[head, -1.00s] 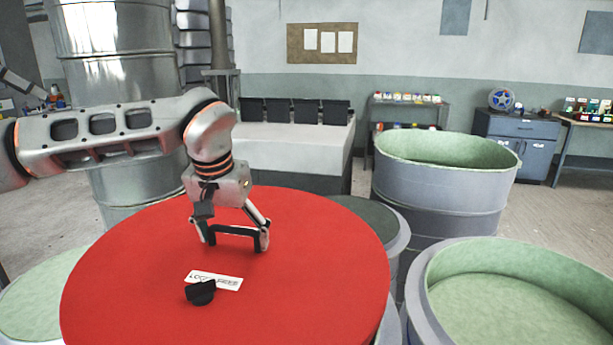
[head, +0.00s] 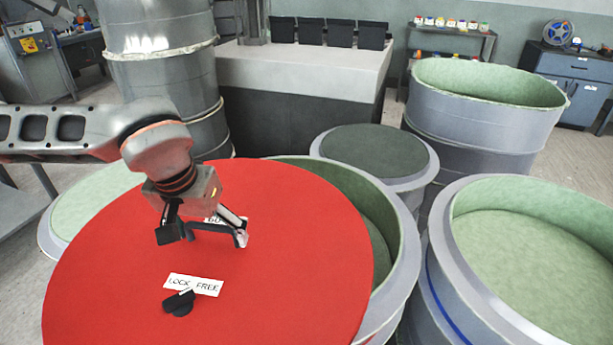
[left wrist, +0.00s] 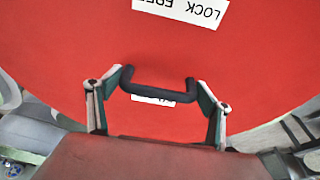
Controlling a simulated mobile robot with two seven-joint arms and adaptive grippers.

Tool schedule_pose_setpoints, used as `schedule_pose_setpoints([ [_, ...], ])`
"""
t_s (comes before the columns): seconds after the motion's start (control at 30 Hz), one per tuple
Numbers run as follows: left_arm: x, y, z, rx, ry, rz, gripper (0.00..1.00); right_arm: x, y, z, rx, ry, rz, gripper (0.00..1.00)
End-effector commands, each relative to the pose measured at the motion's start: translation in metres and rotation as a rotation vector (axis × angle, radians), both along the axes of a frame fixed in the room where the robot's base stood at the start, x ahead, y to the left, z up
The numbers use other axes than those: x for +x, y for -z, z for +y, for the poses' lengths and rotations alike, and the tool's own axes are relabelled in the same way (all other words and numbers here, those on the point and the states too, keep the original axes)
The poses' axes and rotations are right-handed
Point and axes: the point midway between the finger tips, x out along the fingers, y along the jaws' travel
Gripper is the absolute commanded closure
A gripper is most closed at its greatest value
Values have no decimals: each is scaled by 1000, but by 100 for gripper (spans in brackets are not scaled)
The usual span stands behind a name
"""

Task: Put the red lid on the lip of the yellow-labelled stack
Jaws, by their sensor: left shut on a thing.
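The large round red lid (head: 290,240) has a black handle (head: 208,228), a "LOCK FREE" label and a black knob (head: 179,303). My left gripper (head: 212,234) is shut on the handle; the left wrist view shows the handle (left wrist: 160,92) between its two fingers. The lid is over a grey mould with a green inside (head: 395,285), whose right and far rim shows uncovered. I cannot tell whether lid and rim touch. No yellow label shows, so I cannot tell which stack is the yellow-labelled one. My right gripper is not in view.
An open green-lined mould with a blue stripe (head: 447,309) stands at the right. A dark-topped round mould (head: 375,152) and a tall open mould (head: 484,120) stand behind. A tall metal drum stack (head: 165,90) stands back left, near a white-topped bench (head: 300,68).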

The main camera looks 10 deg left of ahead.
Motion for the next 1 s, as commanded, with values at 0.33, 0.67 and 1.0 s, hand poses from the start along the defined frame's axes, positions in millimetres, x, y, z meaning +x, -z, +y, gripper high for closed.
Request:
schedule_pose_setpoints([
  [0.33,69,-41,-28,24,49,-15,76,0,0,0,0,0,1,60],
  [0.67,138,-101,-78,19,131,-12,76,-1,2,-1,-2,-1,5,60],
  [1.0,164,-137,-111,-1,187,-7,76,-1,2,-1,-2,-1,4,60],
])
